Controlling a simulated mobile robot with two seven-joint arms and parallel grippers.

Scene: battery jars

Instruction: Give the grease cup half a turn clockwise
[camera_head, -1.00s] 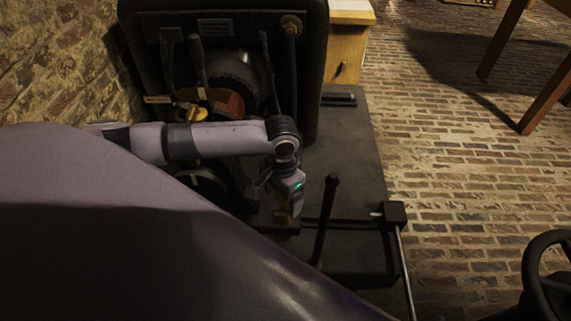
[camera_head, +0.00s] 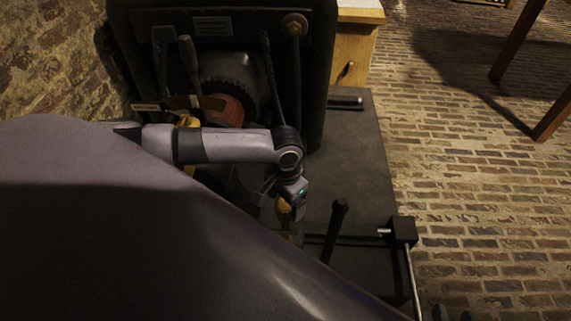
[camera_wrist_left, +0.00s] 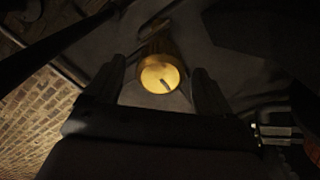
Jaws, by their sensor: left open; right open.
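The grease cup (camera_wrist_left: 159,74) is a round brass cap with a dark mark on its face, in the upper middle of the left wrist view. It also shows as a small brass piece (camera_head: 284,212) below my left gripper in the head view. My left gripper (camera_head: 281,198) is open, its fingers on either side of the cup in the wrist view. Gaps show between cup and fingers; I cannot tell the depth. Two dark tips at the bottom edge of the head view look like my right gripper (camera_head: 453,313), open and mostly cut off.
A dark machine (camera_head: 212,50) with several levers stands behind my left arm. A black upright lever (camera_head: 338,225) is right of my left gripper, with a black block (camera_head: 403,230) and rod beyond. Brick floor (camera_head: 460,160) lies open to the right.

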